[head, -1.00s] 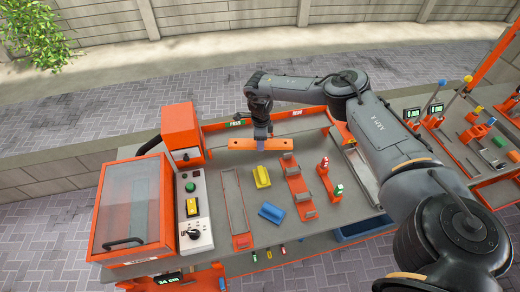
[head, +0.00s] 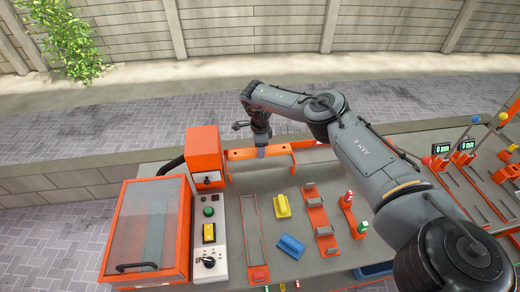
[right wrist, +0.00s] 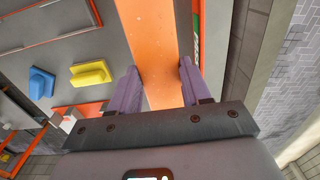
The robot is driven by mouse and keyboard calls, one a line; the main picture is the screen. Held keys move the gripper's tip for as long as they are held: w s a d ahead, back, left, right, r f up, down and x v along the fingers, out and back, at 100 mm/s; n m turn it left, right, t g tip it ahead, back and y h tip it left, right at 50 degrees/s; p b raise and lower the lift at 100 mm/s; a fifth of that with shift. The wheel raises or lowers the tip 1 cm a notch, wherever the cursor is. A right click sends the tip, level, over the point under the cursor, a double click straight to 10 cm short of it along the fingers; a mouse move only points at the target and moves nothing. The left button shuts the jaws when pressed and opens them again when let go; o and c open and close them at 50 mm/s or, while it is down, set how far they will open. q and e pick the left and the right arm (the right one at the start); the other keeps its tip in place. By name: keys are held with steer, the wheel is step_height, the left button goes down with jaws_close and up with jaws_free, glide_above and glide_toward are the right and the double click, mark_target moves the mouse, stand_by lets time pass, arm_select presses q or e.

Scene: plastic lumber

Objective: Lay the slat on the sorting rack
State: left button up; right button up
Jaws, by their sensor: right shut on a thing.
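An orange slat (right wrist: 148,35) runs lengthwise between the two purple fingers of my right gripper (right wrist: 158,86), which is shut on it. In the head view my right gripper (head: 261,151) points down at the back of the workbench, with the slat (head: 241,154) crosswise in it. The slat lies close to the orange back rail and largely covers it. A green label (right wrist: 196,30) on the rail shows beside the slat in the right wrist view. I cannot tell whether slat and rail touch, or which part is the sorting rack. My left gripper is out of view.
A yellow block (head: 283,206) and a blue block (head: 291,246) lie on the grey bench. An orange bracketed fixture (head: 320,222) stands to their right. A clear-lidded orange box (head: 147,232) and a button panel (head: 208,238) are on the left.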

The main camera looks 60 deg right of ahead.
mark_target(260, 161)
steer(key=shift+r, duration=0.1)
steer(key=shift+p, duration=0.35)
steer(key=shift+f+b, duration=0.95)
steer(key=shift+f, duration=0.9)
steer(key=shift+f+b, duration=0.75)
steer(key=o, duration=1.4)
